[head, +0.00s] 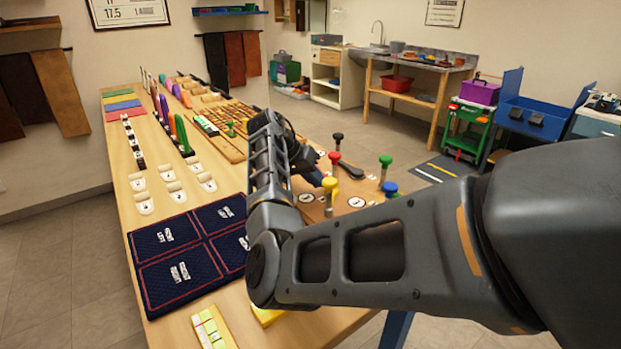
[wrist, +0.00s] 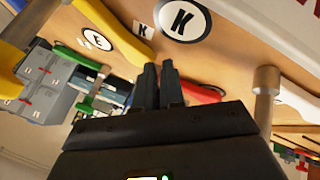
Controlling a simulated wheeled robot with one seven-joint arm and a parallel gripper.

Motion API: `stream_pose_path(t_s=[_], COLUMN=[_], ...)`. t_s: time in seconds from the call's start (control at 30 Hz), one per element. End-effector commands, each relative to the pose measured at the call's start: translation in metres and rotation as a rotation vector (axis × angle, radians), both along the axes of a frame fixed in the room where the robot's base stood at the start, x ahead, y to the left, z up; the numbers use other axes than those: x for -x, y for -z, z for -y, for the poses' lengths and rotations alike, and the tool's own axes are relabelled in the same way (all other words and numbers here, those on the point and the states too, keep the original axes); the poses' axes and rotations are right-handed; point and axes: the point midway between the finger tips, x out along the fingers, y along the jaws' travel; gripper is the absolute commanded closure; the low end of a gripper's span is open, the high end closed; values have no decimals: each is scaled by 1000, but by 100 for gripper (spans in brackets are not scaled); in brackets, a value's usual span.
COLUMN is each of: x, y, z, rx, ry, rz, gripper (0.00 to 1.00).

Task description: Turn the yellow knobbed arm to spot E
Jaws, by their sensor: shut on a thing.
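The yellow knobbed arm (wrist: 118,32) lies on the brown board in the wrist view, its end close to my fingertips. Its yellow knob (head: 330,183) stands upright in the head view, and a yellow knob (wrist: 9,82) shows at the left edge of the wrist view. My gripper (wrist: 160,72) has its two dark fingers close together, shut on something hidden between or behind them. In the head view my gripper (head: 316,176) is low over the board, beside the yellow knob. A round white spot (wrist: 97,40) reads like E. Another round spot (wrist: 182,20) reads K.
A green arm (wrist: 78,56) and a red arm (wrist: 203,94) are near the fingers. Red (head: 335,157), black (head: 338,136), green (head: 386,160) and blue (head: 389,188) knobs stand around the board. A bare post (wrist: 265,95) rises right of the fingers. Dark quilted pads (head: 172,238) lie to the left.

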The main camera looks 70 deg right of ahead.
Motion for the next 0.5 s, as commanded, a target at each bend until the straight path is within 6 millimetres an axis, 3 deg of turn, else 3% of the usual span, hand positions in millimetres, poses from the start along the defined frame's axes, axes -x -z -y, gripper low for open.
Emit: stream_pose_path(t_s=[0.5], x=[13], y=[2], z=[10], rx=[0], ry=[-3], rz=[2], gripper=[100])
